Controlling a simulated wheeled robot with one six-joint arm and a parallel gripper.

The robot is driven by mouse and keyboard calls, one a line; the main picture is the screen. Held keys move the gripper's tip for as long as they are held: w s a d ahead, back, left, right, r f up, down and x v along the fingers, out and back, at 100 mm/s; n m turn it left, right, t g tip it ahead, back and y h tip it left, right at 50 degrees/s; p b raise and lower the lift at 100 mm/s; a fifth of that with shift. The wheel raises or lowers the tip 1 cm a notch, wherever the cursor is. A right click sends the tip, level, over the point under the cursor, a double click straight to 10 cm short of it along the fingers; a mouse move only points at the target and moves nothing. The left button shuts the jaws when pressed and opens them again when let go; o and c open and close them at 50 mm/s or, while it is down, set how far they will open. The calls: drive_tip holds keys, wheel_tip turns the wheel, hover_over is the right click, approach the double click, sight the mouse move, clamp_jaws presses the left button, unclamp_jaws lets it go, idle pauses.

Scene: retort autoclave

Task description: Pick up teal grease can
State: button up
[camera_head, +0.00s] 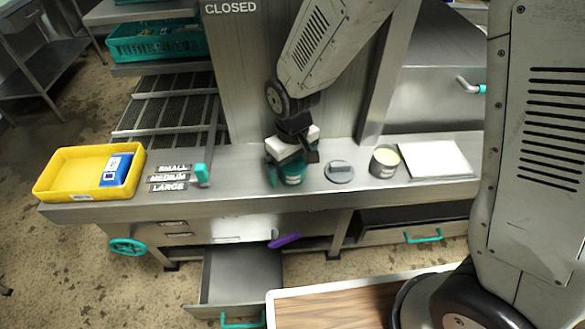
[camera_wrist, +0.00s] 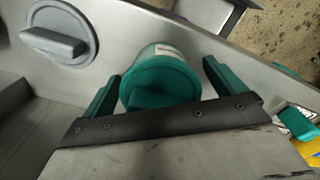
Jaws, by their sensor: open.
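The teal grease can (camera_head: 293,174) stands on the steel bench, partly hidden by my gripper in the head view. It also shows in the wrist view (camera_wrist: 160,82), with a teal top and a whitish label edge. My gripper (camera_head: 290,160) is right at the can from above. In the wrist view my gripper's two teal fingers (camera_wrist: 160,85) are apart, one on each side of the can, with a visible gap on each side.
A round grey lid (camera_head: 339,171) lies right of the can, then an open tin (camera_head: 384,162) with cream contents and a white sheet (camera_head: 432,160). A yellow tray (camera_head: 70,172) holding a blue box (camera_head: 115,170) is at left. An open drawer (camera_head: 240,275) juts out below.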

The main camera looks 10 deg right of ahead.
drive_tip(key=c, duration=1.2)
drive_tip(key=shift+r, duration=0.1)
